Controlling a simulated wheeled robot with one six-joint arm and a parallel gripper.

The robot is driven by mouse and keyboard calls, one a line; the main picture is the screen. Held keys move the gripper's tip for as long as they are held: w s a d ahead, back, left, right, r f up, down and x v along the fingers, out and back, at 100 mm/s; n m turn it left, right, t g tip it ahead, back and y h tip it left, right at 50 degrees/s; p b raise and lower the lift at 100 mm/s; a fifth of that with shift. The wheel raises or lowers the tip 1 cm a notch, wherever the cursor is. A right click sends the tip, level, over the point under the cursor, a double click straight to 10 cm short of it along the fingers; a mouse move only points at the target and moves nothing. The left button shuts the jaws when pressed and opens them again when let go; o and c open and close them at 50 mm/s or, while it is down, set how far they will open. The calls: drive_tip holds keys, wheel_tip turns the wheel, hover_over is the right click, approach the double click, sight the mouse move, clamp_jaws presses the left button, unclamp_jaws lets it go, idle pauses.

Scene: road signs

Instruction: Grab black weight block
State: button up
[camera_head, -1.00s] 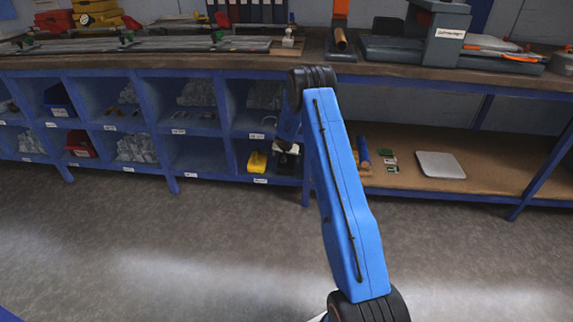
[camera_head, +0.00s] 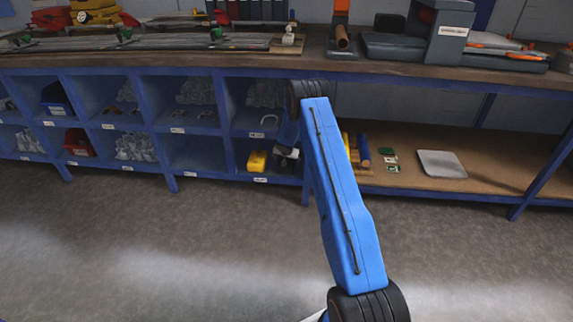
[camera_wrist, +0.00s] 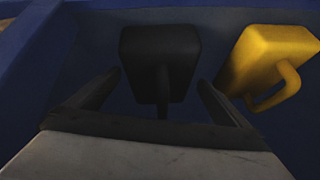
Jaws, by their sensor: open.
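The black weight block (camera_wrist: 160,52) is in the upper middle of the wrist view, with a dark handle on its near side. My gripper (camera_wrist: 160,82) is open, its two fingers reaching forward on either side of the block's handle area. I cannot tell whether the fingers touch it. In the head view my gripper (camera_head: 286,157) is inside a lower shelf compartment, and the black block cannot be made out apart from it. A yellow weight block (camera_wrist: 268,58) with a handle lies to the right in the wrist view; it also shows in the head view (camera_head: 257,160).
The blue compartment wall (camera_wrist: 30,60) stands close on the left in the wrist view. Blue shelving with bins (camera_head: 79,142) runs left of the arm. A workbench top (camera_head: 200,62) lies above. A grey plate (camera_head: 441,164) rests on the right lower shelf.

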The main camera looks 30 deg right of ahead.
drive_tip(key=shift+w+d+f, duration=0.15)
drive_tip(key=shift+w+f, duration=0.05)
drive_tip(key=shift+f, duration=0.2)
drive_tip(key=shift+c, duration=0.3)
drive_tip(key=c, duration=1.5)
drive_tip(key=shift+r, duration=0.1)
drive_tip(key=shift+c, duration=1)
